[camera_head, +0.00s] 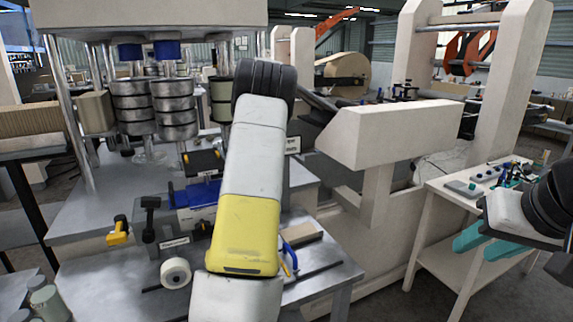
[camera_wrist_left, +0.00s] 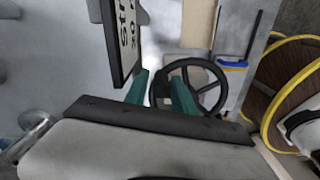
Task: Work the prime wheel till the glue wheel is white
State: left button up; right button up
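A black spoked handwheel (camera_wrist_left: 210,88) shows in the left wrist view, likely the prime wheel. My left gripper (camera_wrist_left: 160,88) is close to it, with two teal fingers apart. The right-hand finger overlaps the wheel's left side in the picture; I cannot tell whether it touches. In the head view my left arm hides this gripper and the handwheel. My right gripper (camera_head: 474,248) is open and empty in front of the side table at the right. I cannot make out the glue wheel or its colour in either view.
A black-framed sign (camera_wrist_left: 123,38) stands just beyond the left fingers. A yellow-rimmed brown round thing (camera_wrist_left: 290,88) is at the right of that view. In the head view, a white roll (camera_head: 175,272) lies on the grey bench, and the side table (camera_head: 447,262) holds small items.

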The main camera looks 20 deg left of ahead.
pick_arm(q)
jog(key=shift+o, duration=0.5)
jog(key=shift+r, duration=3.9)
